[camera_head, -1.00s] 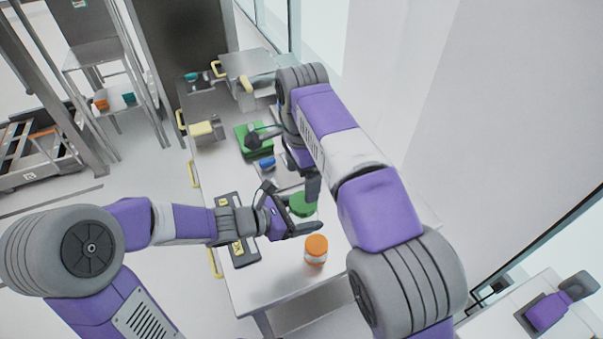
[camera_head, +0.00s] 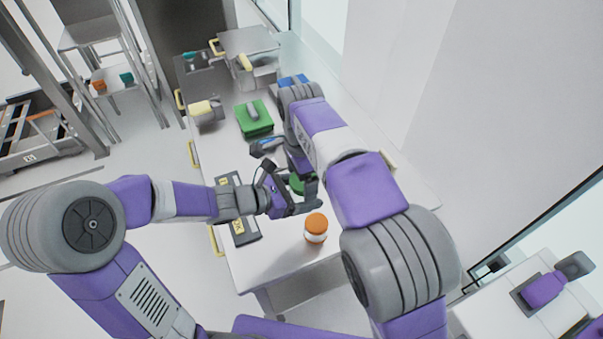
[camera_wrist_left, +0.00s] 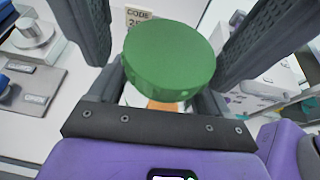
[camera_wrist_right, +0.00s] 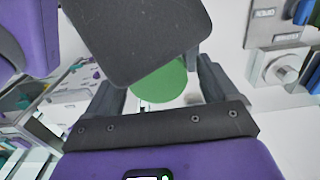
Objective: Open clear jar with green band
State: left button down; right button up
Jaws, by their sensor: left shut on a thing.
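The jar with the green band shows its round green lid (camera_head: 297,184) in the head view, largely hidden by my grippers. In the left wrist view the green lid (camera_wrist_left: 170,58) faces the camera, with an orange-brown part of the jar just below it. My left gripper (camera_head: 293,200) is shut on this jar from the left. My right gripper (camera_head: 308,186) is above the jar, its fingers spread apart. In the right wrist view the lid (camera_wrist_right: 158,82) lies between those fingers, with a gap at its right side. A dark grey block partly covers it.
A jar with an orange lid (camera_head: 316,222) stands near the front of the table (camera_head: 275,268). A dark code panel (camera_head: 240,222) lies at the left edge. A green block (camera_head: 254,120) and blue items are farther back. Free table is around the orange jar.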

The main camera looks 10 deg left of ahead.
jog(key=c, duration=0.9)
jog(key=o, duration=1)
jog(key=shift+o, duration=0.2)
